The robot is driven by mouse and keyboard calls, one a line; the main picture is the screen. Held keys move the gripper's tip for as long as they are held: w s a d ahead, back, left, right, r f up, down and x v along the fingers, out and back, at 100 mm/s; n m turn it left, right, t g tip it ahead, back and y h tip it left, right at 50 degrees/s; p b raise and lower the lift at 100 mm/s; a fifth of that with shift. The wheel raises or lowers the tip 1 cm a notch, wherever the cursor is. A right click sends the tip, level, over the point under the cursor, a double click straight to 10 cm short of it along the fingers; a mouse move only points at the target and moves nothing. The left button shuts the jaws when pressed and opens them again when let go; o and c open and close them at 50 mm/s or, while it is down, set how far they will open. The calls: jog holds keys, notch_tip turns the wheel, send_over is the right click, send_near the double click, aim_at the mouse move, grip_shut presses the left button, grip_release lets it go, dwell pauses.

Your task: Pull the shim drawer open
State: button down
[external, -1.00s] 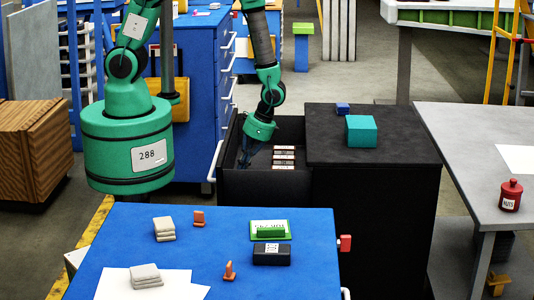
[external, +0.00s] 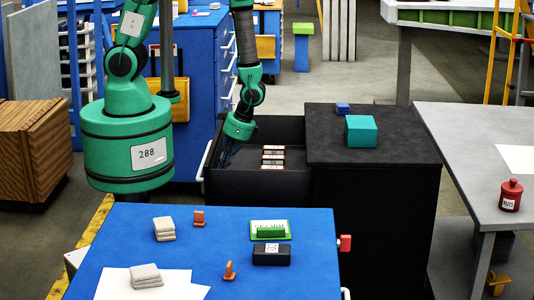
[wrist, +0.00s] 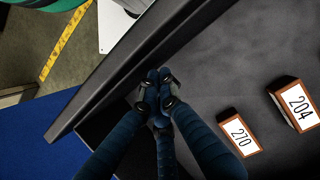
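The shim drawer (external: 255,187) is a black open-topped drawer sticking out to the left of a black cabinet (external: 375,215). A white handle (external: 205,160) is on its left front end. Several shim blocks with white labels (external: 272,158) lie inside; the wrist view shows two, marked 270 (wrist: 238,133) and 204 (wrist: 296,105). My gripper (external: 226,160) reaches down into the drawer near the inside of its front panel. In the wrist view the blue fingers of my gripper (wrist: 160,76) meet at their tips, close to the panel (wrist: 110,75). Contact with it is not certain. Nothing shows between the fingers.
A teal box (external: 361,131) and a small blue block (external: 343,107) sit on the cabinet top. A blue table (external: 110,235) with pads, orange pieces and boxes stands in front of the drawer. A grey table (external: 450,130) with a red canister (external: 510,196) is at right.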

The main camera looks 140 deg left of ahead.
jog(key=shift+s+d, duration=0.15)
dwell(0.3)
jog(key=shift+w+a, duration=0.45)
jog(key=shift+a, duration=0.05)
jog(key=shift+w+a+r, duration=0.2)
jog(key=shift+w+a, duration=0.9)
jog(key=p+v, duration=0.2)
jog(key=v, duration=0.7)
jog(key=shift+r, duration=0.25)
